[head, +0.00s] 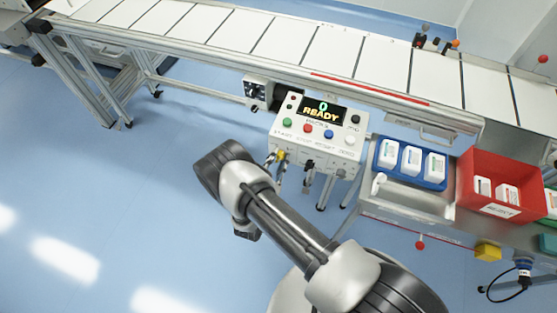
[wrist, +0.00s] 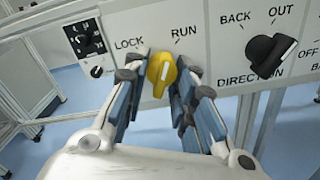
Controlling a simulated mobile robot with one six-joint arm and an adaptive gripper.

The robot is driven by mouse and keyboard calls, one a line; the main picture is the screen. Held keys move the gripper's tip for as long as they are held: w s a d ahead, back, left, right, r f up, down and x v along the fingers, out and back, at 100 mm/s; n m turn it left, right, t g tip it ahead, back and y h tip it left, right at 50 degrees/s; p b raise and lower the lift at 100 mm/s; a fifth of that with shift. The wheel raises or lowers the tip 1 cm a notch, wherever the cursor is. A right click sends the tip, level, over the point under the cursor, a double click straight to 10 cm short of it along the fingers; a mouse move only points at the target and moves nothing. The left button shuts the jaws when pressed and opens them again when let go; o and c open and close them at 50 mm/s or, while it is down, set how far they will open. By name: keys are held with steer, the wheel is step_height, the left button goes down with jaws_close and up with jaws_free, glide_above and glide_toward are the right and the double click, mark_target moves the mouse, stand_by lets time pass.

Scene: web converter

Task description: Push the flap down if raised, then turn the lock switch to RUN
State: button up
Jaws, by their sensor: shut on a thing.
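The yellow lock switch (wrist: 161,72) is on the white front panel in the wrist view, below and between the words LOCK and RUN. My gripper (wrist: 159,80) is shut on it, with one finger at each side. Which word the switch points to is hard to tell. In the head view the switch (head: 281,154) shows small and yellow on the lower left face of the control box (head: 325,148). My gripper (head: 277,166) is right at it, partly hidden by my arm. I cannot make out a raised flap in either view.
A black DIRECTION knob (wrist: 271,53) sits right of the switch. A black dial plate (wrist: 86,38) is at the left. The box display (head: 322,112) reads 0 READY, above coloured buttons. A blue tray (head: 409,181) and a red bin (head: 462,191) stand to the right.

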steer(key=shift+a+r+m, duration=0.1)
steer(key=shift+m, duration=1.8)
steer(key=o, duration=1)
steer(key=shift+c, duration=0.2)
steer(key=v, duration=1.2)
steer(key=shift+w+r, duration=0.1)
steer(key=shift+r, duration=0.05)
